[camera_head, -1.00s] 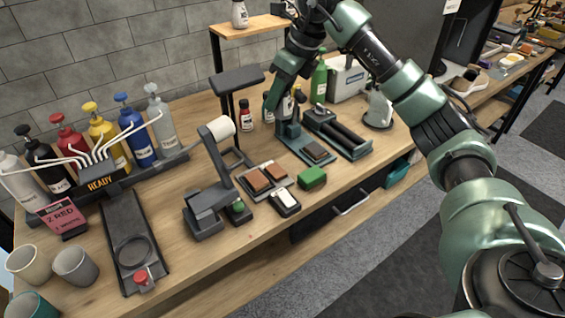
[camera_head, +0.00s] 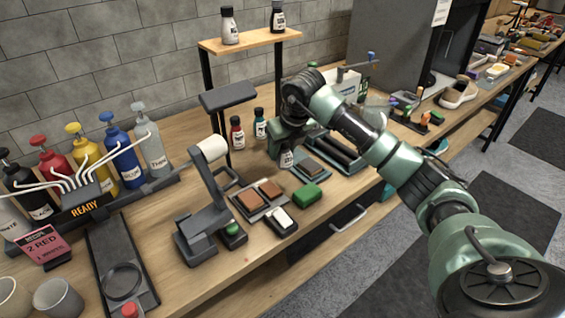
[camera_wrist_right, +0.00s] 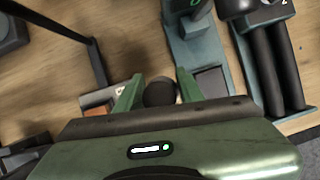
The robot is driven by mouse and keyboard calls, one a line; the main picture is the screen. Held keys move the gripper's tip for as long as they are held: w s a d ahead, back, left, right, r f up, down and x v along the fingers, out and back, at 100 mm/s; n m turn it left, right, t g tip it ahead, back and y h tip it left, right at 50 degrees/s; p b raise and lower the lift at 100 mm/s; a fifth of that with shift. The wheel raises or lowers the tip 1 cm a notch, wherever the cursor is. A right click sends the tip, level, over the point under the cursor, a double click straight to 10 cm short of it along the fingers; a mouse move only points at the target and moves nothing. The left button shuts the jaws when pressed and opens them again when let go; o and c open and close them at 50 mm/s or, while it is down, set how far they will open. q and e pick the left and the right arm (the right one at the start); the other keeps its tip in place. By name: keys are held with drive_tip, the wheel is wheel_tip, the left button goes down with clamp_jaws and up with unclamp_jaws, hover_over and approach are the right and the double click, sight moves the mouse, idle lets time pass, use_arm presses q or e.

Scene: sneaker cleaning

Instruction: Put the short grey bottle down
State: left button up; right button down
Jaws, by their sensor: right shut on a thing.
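The short grey bottle (camera_head: 287,160) is in my right gripper (camera_head: 286,147) in the head view, upright and low near the bench. A gap under it is too small to tell. The gripper is to the right of the small red-capped bottle (camera_head: 236,133) and the small blue-banded bottle (camera_head: 260,124). In the right wrist view the bottle's round dark top (camera_wrist_right: 159,92) sits between the two green fingers of the right gripper (camera_wrist_right: 158,90). Most of its body is hidden below the top. My left gripper is not in view.
The brown pads (camera_head: 258,194), green block (camera_head: 307,194) and a black roller device (camera_head: 345,150) are close by. Bare wood shows around the small bottles.

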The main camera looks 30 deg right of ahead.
sight(283, 162)
wheel_tip(283, 162, down, 5)
drive_tip(key=shift+r, duration=0.2)
drive_tip(key=shift+f, duration=0.15)
drive_tip(key=shift+f, duration=0.1)
drive_tip(key=c, duration=0.9)
unclamp_jaws()
drive_tip(key=shift+r, duration=0.2)
drive_tip(key=shift+s+r, duration=0.15)
drive_tip(key=shift+r, duration=0.1)
drive_tip(key=v, duration=1.1)
drive_tip(key=shift+r+b, duration=0.15)
drive_tip(key=shift+b, duration=0.15)
